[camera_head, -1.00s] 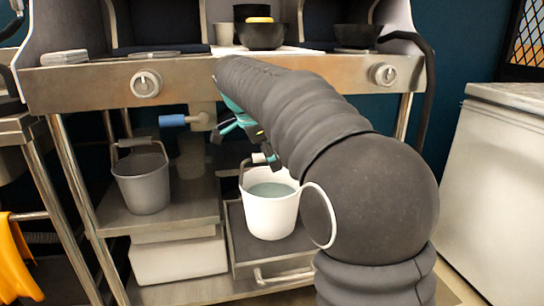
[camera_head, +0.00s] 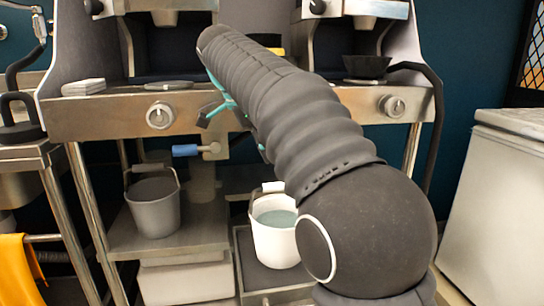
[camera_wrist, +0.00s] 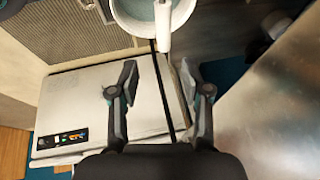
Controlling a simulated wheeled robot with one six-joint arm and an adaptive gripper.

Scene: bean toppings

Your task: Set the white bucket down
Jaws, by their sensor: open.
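The white bucket (camera_head: 275,244) stands upright on the pulled-out lower tray (camera_head: 243,262), holding bluish-grey liquid. My arm hides its right side. Its handle is raised, with a white grip (camera_head: 272,187). In the wrist view the bucket's rim (camera_wrist: 122,20) and white grip (camera_wrist: 163,25) show at the top edge. My gripper (camera_wrist: 158,80) is open, with nothing between its fingers, and is apart from the grip. In the head view my gripper is above the bucket and mostly hidden behind my arm.
A grey bucket (camera_head: 153,208) stands on the shelf to the left. The steel counter (camera_head: 240,112) with knobs runs above, and a blue-handled tap (camera_head: 187,150) sticks out below it. A white chest (camera_head: 500,205) stands at right, and a yellow cloth (camera_head: 17,268) hangs at left.

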